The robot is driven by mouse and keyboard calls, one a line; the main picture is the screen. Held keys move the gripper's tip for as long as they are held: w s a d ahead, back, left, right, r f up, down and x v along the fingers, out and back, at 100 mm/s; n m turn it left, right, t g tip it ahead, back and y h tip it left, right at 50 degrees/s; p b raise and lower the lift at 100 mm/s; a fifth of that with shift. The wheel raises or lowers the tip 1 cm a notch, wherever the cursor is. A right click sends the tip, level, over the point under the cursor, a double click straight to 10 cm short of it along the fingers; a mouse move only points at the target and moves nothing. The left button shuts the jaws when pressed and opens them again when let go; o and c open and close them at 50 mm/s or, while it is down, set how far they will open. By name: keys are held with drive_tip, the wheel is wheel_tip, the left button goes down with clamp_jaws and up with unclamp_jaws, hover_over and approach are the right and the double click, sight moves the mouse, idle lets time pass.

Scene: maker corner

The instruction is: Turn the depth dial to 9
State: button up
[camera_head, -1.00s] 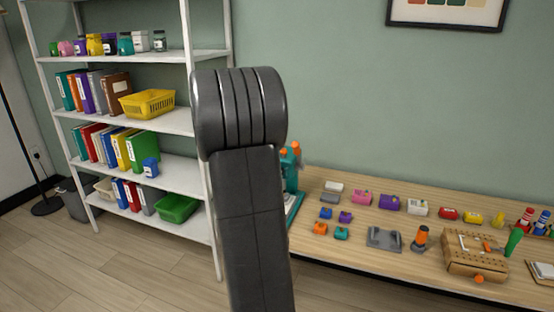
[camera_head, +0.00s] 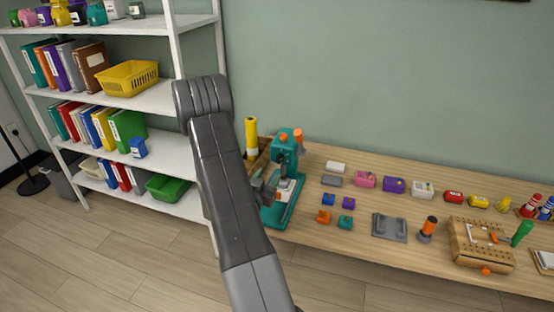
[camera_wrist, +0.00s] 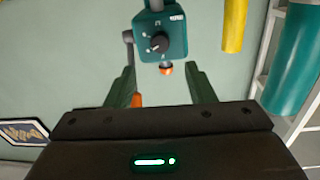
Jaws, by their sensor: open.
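The teal drill press (camera_head: 285,150) stands at the left end of the workbench, partly covered by my arm. In the wrist view its teal head (camera_wrist: 172,22) is at the top centre, with a round black dial (camera_wrist: 160,43) on its face. Small pale marks sit around the dial; the numbers are too small to read. My gripper (camera_wrist: 160,80) is open and empty, its two fingers apart below the dial in the picture, and not touching it. In the head view the gripper is mostly hidden, close to the press.
A yellow roll (camera_head: 251,138) stands beside the press; it also shows in the wrist view (camera_wrist: 234,25), near a teal cylinder (camera_wrist: 295,60). Several small coloured blocks and a grey fixture (camera_head: 389,227) lie right on the workbench (camera_head: 370,255). A white shelf (camera_head: 195,135) stands left.

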sight(279, 159)
drive_tip(key=p+x, duration=0.2)
drive_tip(key=x, duration=0.6)
drive_tip(key=shift+w+d, duration=0.2)
drive_tip(key=shift+w, duration=0.15)
drive_tip(key=c, duration=1)
